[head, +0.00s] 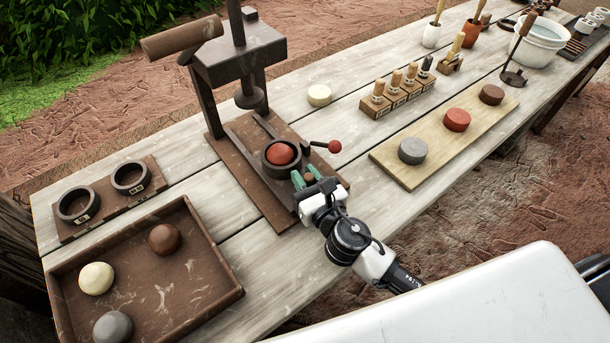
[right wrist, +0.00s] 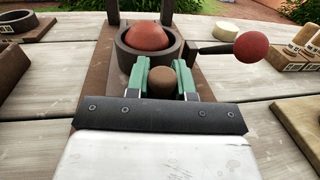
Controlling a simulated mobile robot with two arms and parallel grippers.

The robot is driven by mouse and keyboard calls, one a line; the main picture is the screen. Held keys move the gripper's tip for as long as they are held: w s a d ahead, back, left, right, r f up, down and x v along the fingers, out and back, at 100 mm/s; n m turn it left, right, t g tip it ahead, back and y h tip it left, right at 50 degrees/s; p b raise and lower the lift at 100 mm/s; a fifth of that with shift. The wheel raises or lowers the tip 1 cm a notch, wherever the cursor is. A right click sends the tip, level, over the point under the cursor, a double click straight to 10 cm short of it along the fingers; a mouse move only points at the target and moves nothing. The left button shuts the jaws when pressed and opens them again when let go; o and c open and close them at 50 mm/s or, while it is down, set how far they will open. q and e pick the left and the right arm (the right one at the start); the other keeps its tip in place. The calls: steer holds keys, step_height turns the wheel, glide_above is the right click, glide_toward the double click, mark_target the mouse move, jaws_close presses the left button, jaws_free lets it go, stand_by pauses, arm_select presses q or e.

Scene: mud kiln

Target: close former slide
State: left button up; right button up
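The former slide (head: 254,153) is a dark wooden board under the press, drawn out toward me. A dark ring mould (head: 267,164) sits on it, with a red clay ball (head: 281,152) in it; the ball also shows in the right wrist view (right wrist: 149,36). A round brown knob (right wrist: 161,82) stands at the slide's near end. My right gripper (right wrist: 163,76) has its green fingers on both sides of the knob, with no clear gap; it also shows in the head view (head: 306,179). My left gripper is not in view.
The press (head: 240,55) stands behind the ring. A lever with a red ball (head: 334,146) sticks out to the right. A tray (head: 215,292) with several balls lies at the near left. A board (head: 440,147) with clay discs and a stamp rack (head: 381,111) stand on the right.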

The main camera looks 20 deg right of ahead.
mark_target(274, 143)
jaws_close()
steer(key=shift+w, duration=0.1)
steer(key=shift+w+a+r, duration=0.1)
steer(key=shift+w+a, duration=0.05)
steer(key=shift+w, duration=0.2)
steer(key=w+a, duration=0.1)
steer(key=w, duration=0.2)
steer(key=w+a, duration=0.1)
steer(key=w, duration=0.2)
steer(key=w+a, duration=0.1)
steer(key=w, duration=0.3)
steer(key=shift+w+a+p, duration=0.1)
steer(key=shift+a+p, duration=0.25)
steer(key=shift+p, duration=0.05)
